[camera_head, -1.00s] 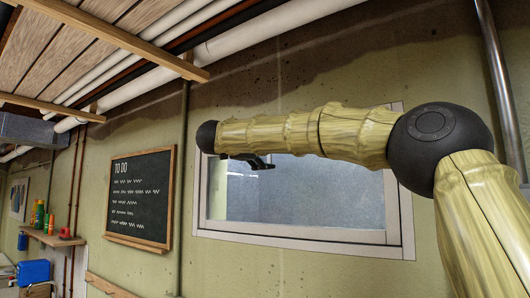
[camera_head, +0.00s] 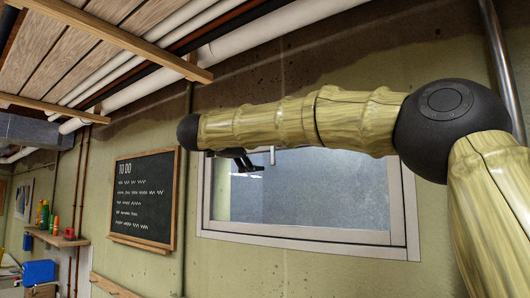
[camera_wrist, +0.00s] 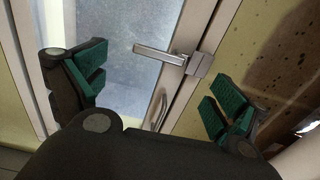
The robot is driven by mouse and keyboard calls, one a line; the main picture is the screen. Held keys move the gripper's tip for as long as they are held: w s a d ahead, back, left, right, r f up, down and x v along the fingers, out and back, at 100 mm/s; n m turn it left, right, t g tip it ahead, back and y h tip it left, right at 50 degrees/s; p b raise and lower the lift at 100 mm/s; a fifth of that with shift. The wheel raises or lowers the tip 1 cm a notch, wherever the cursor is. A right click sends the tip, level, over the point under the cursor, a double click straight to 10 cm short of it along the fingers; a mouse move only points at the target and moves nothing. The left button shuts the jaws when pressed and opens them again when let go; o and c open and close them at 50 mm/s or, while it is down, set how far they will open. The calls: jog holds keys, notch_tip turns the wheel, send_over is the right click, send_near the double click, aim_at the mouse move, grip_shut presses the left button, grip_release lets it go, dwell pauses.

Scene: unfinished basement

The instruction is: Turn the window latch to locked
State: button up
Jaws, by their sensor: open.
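The window latch (camera_wrist: 165,54) is a metal lever on a square base at the window frame. In the wrist view its lever points left across the glass from the base. My gripper (camera_wrist: 158,93) is open and empty, with green-padded fingers spread on both sides below the latch, apart from it. In the head view the dark gripper (camera_head: 240,160) hangs under my arm in front of the window (camera_head: 310,190). A small metal piece beside it there may be the latch; my arm hides the upper part of the window.
A curved metal handle (camera_wrist: 159,112) is on the window frame below the latch. A framed chalkboard (camera_head: 142,198) hangs left of the window. Pipes (camera_head: 215,45) and wooden beams run overhead. A shelf (camera_head: 58,238) with bottles is at the far left.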

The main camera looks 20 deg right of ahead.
jog(key=shift+v, duration=2.55)
jog(key=shift+f, duration=0.1)
